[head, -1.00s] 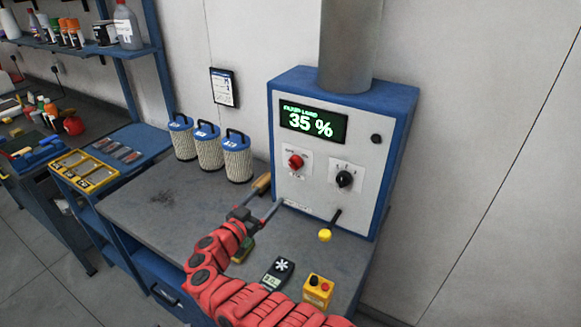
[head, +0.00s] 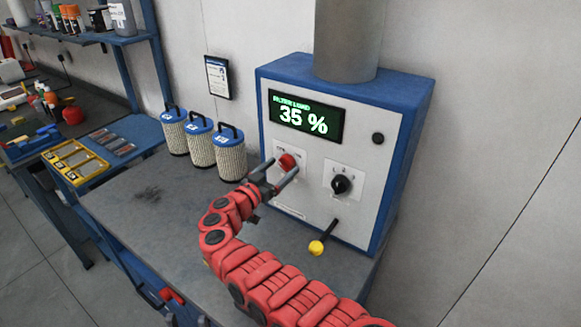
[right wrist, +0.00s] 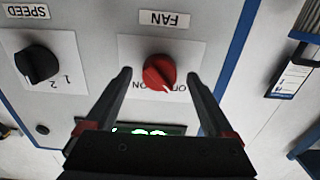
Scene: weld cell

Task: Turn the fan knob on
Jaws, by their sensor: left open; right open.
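The red fan knob (head: 287,162) sits on the front of the blue and white control box (head: 284,190). In the right wrist view the knob (right wrist: 159,72) is upside down under the FAN label, and its white mark points down and slightly right, toward the OFF lettering. My right gripper (head: 280,172) is open, with its fingers on either side of the knob; gaps show in the right wrist view (right wrist: 158,75).
A black speed knob (head: 341,184) is right of the fan knob. A yellow-tipped lever (head: 317,247) sticks out below it. Several filter canisters (head: 200,138) stand left of the box.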

